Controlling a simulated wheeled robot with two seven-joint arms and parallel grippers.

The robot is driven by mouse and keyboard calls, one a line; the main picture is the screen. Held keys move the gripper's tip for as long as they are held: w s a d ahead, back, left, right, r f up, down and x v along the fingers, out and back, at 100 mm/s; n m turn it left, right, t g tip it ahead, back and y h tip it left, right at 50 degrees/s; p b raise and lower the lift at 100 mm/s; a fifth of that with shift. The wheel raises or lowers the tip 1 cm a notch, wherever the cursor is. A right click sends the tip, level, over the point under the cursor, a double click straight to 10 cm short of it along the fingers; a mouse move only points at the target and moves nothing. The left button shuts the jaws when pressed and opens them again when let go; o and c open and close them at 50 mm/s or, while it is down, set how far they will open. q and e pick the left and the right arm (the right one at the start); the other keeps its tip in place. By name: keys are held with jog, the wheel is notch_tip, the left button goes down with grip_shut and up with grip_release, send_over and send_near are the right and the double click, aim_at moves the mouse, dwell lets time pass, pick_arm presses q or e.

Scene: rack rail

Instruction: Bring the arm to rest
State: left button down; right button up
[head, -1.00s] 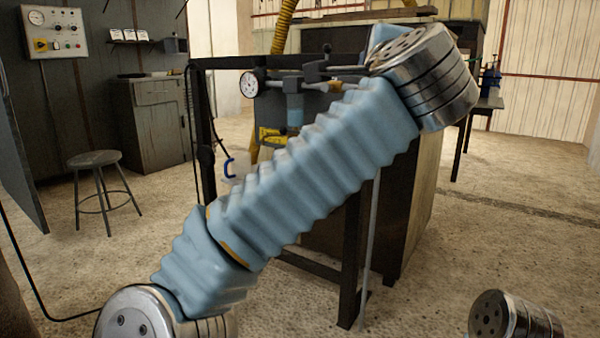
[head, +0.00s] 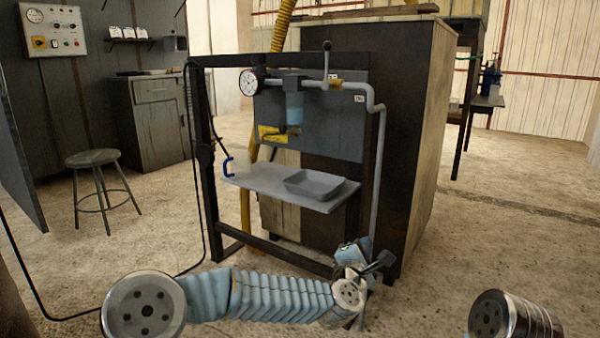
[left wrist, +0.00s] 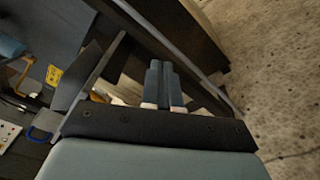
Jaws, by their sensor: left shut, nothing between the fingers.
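My left arm, in a ribbed blue sleeve (head: 275,297), lies low across the bottom of the head view. My left gripper (head: 385,260) is at its right end, in front of the rack's lower right side and apart from the shelf. In the left wrist view the two blue-grey fingers (left wrist: 162,85) are together with nothing between them. My right gripper is not in view; only a metal joint of mine shows at the bottom right of the head view.
A black rack frame (head: 204,190) carries a pipe with a gauge (head: 249,82), a filter bowl (head: 294,108) and a shelf (head: 262,184) with a grey tray (head: 314,184). A large cabinet (head: 415,150) stands behind. A stool (head: 94,158) is at left. Open floor lies right.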

pick_arm(q)
jog(key=s+a+f+m+g, duration=0.1)
jog(key=a+f+m+g, duration=0.15)
jog(key=f, duration=0.45)
jog(key=s+a+f+m+g, duration=0.1)
jog(key=a+f+m, duration=0.2)
jog(key=f, duration=0.5)
jog(key=s+a+f+m+g+y, duration=0.1)
jog(key=s+a+f+m+g, duration=0.15)
jog(key=s+a+f, duration=0.35)
jog(key=s+a+f+m+g+y, duration=0.1)
jog(key=s+a+f+m+g, duration=0.2)
jog(key=f, duration=0.5)
jog(key=s+a+f+m+g, duration=0.1)
jog(key=s+a+f+m, duration=0.1)
jog(key=s+a+f, duration=0.4)
jog(key=s+a+f+m+g+y, duration=0.1)
jog(key=s+a+f+m+g, duration=0.2)
jog(key=s, duration=0.5)
jog(key=s+a+f+m+g, duration=0.1)
jog(key=s+a+f+g, duration=0.1)
jog(key=s+a+f, duration=0.45)
jog(key=s+d+r+p, duration=0.2)
jog(key=d+r+p, duration=0.1)
jog(key=r+p, duration=1.1)
jog(key=shift+s+r+m, duration=0.15)
jog(key=shift+r+m, duration=0.15)
jog(key=shift+r, duration=0.35)
